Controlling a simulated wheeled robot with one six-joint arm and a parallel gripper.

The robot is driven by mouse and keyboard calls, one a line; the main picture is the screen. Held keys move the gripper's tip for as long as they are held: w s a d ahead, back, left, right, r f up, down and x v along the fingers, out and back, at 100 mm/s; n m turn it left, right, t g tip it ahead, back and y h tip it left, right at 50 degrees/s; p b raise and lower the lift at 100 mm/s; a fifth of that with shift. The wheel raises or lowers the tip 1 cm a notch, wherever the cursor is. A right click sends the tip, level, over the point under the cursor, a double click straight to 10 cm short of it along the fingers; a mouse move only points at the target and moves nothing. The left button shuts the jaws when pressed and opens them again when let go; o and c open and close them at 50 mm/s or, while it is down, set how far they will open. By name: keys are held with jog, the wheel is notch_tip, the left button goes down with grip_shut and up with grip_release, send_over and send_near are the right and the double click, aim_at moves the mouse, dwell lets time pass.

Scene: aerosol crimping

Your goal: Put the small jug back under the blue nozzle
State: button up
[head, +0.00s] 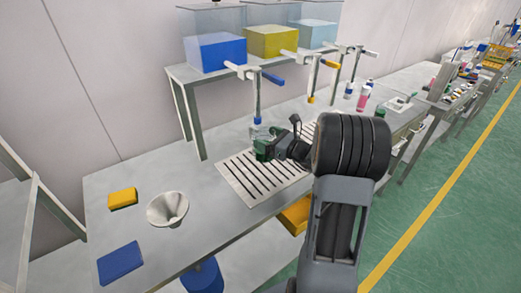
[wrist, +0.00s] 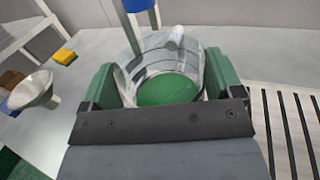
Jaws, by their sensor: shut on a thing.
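The small jug (wrist: 160,55) is clear, with measuring marks on its wall. It sits between the green fingers of my gripper (wrist: 162,88), which is shut on it. A green patch shows in or through the jug. In the head view the jug (head: 259,132) is partly hidden by my gripper (head: 264,148), at the back edge of the slotted grate. The blue nozzle (head: 257,121) hangs just above the jug there.
A slotted grate (head: 238,187) lies under and beside my gripper. A white funnel (head: 167,208), a yellow sponge-like block (head: 122,198) and a blue cloth-like block (head: 120,262) lie to the left. Yellow (head: 311,99) and other nozzles hang to the right from the tank shelf.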

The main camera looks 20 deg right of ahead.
jog(key=shift+w+a+f, duration=0.35)
jog(key=shift+w+f, duration=0.05)
jog(key=shift+f, duration=0.2)
jog(key=shift+w+a+f, duration=0.35)
jog(key=shift+f, duration=0.2)
jog(key=f, duration=0.3)
jog(key=shift+w+a+p, duration=0.2)
jog(key=shift+w+p, duration=0.1)
jog(key=shift+p, duration=0.05)
jog(key=shift+f, duration=0.4)
jog(key=shift+f, duration=0.15)
jog(key=o, duration=1.1)
jog(key=shift+c, duration=0.2)
